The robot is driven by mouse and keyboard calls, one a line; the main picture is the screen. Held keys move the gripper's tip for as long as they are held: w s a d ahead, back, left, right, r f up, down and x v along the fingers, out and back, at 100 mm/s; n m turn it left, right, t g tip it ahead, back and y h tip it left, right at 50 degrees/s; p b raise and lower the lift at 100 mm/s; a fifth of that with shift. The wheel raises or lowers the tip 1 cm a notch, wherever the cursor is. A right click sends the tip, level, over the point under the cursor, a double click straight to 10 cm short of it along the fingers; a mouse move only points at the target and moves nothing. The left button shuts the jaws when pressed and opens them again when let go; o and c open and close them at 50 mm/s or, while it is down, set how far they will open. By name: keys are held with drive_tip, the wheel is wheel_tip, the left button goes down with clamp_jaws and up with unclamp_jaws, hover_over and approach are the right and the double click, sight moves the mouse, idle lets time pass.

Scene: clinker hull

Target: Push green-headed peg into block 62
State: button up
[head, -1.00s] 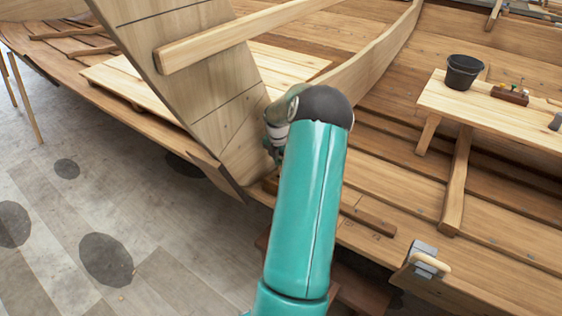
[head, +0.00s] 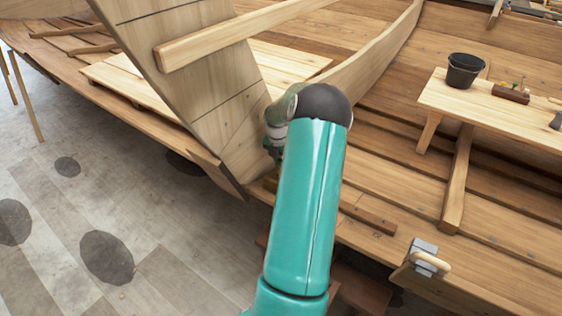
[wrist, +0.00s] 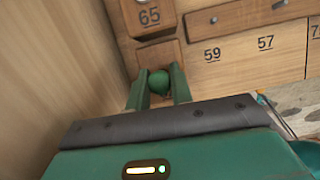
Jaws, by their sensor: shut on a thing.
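In the wrist view the green-headed peg (wrist: 158,82) shows as a round green head between the fingers of my gripper (wrist: 160,88). The two green fingers are shut on the head, one on each side. A brown wooden block (wrist: 158,52) lies just beyond the head, in a pale wooden face. Any number for this block is not readable, so I cannot tell if it is block 62. The peg's shank is hidden, and I cannot tell how deep it sits. In the head view my teal arm hides the gripper and peg.
A block above number 65 (wrist: 148,16) is at the top of the wrist view. A longer brown strip (wrist: 245,15) sits above 59 and 57. A plank wall (wrist: 50,75) stands close on the left. In the head view a bench (head: 490,108) carries a black bucket (head: 465,72).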

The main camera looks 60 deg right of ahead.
drive_tip(key=shift+a+f, duration=0.3)
drive_tip(key=shift+f, duration=0.6)
drive_tip(key=o, duration=1)
drive_tip(key=shift+s+d+r, duration=0.1)
drive_tip(key=shift+d+r, duration=0.3)
drive_tip(key=shift+r, duration=0.9)
drive_tip(key=shift+w+d+r, duration=0.1)
drive_tip(key=shift+d+r, duration=0.3)
drive_tip(key=shift+r, duration=0.85)
drive_tip(key=shift+s+d+r, duration=0.1)
drive_tip(key=shift+d+r, duration=0.3)
drive_tip(key=shift+r, duration=0.9)
